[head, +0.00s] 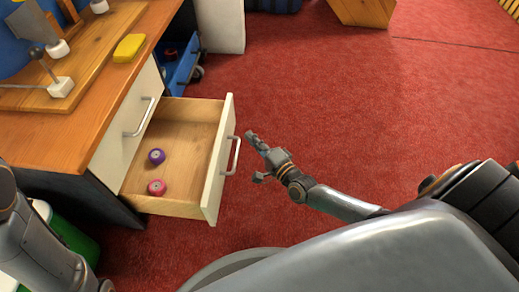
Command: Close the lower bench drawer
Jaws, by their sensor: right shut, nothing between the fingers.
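The lower bench drawer (217,165) is pulled out from the wooden bench (50,140). It has a white front with a grey bar handle (233,156) and a bare wooden inside. A purple spool (156,156) and a pink spool (157,187) lie in it. My right gripper (252,139) is shut and empty, just right of the drawer front near the handle's upper end; I cannot tell whether it touches. My left arm shows at the lower left, but its gripper is not in view.
The upper drawer (131,115) is shut above the open one. Wooden boards with tools and a yellow block (129,47) sit on the bench top. A blue bin (182,68) stands behind the drawer, a green box (75,240) at lower left. Red carpet (340,110) to the right is clear.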

